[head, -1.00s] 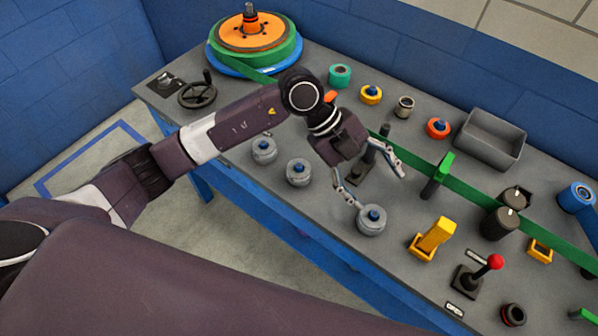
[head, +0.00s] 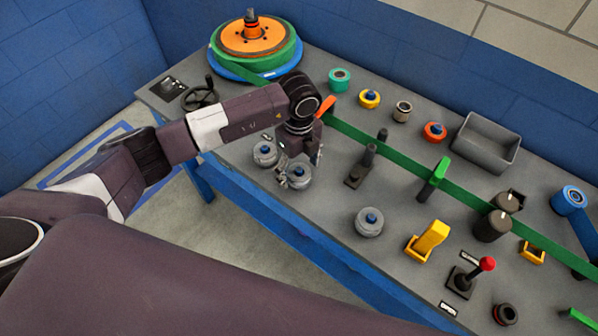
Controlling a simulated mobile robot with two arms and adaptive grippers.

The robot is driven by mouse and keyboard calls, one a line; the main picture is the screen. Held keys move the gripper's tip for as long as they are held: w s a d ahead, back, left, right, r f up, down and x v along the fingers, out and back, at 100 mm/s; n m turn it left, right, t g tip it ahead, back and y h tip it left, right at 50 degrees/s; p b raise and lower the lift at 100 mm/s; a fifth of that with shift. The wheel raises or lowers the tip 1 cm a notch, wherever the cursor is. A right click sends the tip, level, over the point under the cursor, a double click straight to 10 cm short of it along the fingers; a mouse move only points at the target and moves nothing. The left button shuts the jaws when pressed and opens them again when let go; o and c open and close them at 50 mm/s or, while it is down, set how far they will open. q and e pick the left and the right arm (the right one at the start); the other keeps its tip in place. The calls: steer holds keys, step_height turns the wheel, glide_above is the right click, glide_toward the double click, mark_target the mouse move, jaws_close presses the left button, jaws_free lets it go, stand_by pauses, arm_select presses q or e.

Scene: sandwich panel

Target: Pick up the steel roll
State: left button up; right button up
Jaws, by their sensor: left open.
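A small steel-grey roll (head: 402,111) stands in the back row of the table, between a yellow roll (head: 369,99) and an orange roll (head: 434,132). Nothing covers it. My left gripper (head: 299,168) is open and points down at the front left of the table, well to the left of the steel roll. My right gripper is not in view.
A green strap (head: 392,157) runs across the table from a large green reel (head: 255,45), between my gripper and the back row. Posts and a green clamp (head: 434,178) stand along it. A grey bin (head: 485,142) is right of the rolls. A red-knobbed lever (head: 486,265) stands at front right.

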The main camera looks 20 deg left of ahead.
arm_select(q)
steer(key=shift+f, duration=0.7)
steer(key=c, duration=1.5)
steer(key=shift+r, duration=0.15)
steer(key=shift+c, duration=0.2)
step_height(320, 180, up, 20)
steer(key=b, duration=0.4)
